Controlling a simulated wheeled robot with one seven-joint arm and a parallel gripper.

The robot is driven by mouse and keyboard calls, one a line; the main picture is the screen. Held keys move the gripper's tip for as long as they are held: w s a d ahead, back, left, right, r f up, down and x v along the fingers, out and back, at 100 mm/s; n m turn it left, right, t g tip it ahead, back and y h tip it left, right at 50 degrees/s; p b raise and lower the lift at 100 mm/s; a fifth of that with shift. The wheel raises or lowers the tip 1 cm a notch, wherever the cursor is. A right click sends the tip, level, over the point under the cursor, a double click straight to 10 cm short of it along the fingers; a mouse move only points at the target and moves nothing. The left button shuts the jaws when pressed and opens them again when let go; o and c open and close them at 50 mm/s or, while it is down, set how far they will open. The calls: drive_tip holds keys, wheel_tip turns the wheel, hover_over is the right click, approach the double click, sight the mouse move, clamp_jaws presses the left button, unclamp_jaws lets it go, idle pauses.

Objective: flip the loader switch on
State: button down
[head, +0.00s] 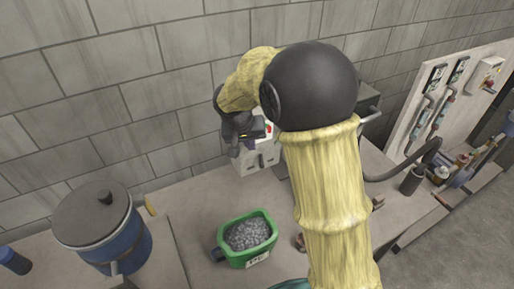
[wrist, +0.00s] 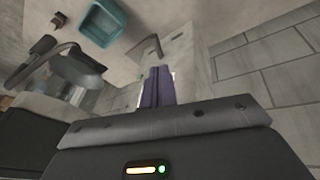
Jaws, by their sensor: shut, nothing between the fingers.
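A pale box (head: 258,163) stands on the bench against the wall in the head view. Small red and green marks show on its upper part, beside my arm. I cannot make out the loader switch or its position; my arm and gripper cover part of the box. My gripper (head: 235,151) is at the box's left upper side, pointing down; I cannot tell whether it touches. In the wrist view its two purple fingers (wrist: 157,86) are together with nothing between them. A pale surface and a thin bent grey piece (wrist: 147,45) show beyond the fingertips.
A green bin (head: 262,254) of grey granules stands on the bench in front of the box. A blue pot (head: 125,245) with a dark lid is at left. A panel (head: 455,92) with switches and hoses leans at right. The block wall is close behind my gripper.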

sight(261, 161)
idle(0.3)
drive_tip(key=p+x, duration=0.3)
drive_tip(key=x, duration=0.7)
drive_tip(key=shift+d, duration=0.1)
idle(0.4)
